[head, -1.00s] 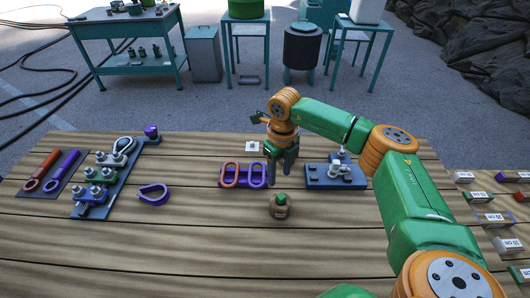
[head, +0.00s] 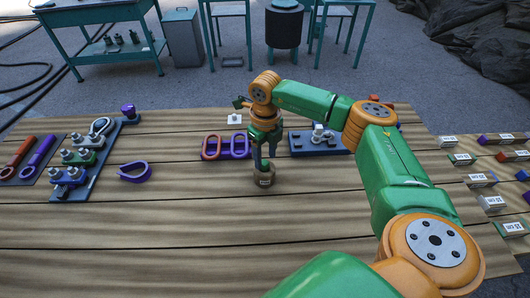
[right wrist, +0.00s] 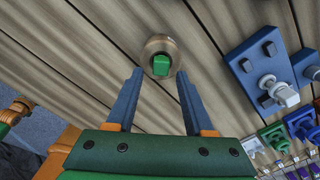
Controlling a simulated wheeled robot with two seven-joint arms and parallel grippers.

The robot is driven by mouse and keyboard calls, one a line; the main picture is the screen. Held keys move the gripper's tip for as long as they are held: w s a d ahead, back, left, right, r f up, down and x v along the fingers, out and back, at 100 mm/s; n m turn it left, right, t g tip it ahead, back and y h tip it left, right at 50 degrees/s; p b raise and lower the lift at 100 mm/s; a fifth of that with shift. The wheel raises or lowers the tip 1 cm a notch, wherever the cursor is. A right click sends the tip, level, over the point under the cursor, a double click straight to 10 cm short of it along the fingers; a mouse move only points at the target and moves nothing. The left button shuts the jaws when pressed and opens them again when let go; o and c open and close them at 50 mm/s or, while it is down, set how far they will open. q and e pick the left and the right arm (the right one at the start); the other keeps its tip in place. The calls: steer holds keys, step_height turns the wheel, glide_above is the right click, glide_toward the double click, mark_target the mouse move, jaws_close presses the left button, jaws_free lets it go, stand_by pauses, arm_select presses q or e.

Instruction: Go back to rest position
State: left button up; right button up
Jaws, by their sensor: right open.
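My right gripper (head: 263,158) hangs fingers down over the wooden table in the head view. It is open and empty. My left gripper is not in view.
A blue rack of clamps (head: 74,183), a purple loop (head: 134,173) and wrenches are at left. Labelled blocks (head: 482,180) lie at right. The table front is clear.

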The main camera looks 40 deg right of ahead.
step_height(320, 180, down, 2)
steer(key=shift+w+f+b, duration=0.1)
steer(key=shift+f+b, duration=0.15)
steer(key=shift+b, duration=0.4)
steer(key=shift+r, duration=0.1)
jaws_close()
steer(key=shift+r, duration=0.1)
step_height(320, 180, up, 6)
steer(key=p, duration=0.5)
steer(key=shift+r, duration=0.1)
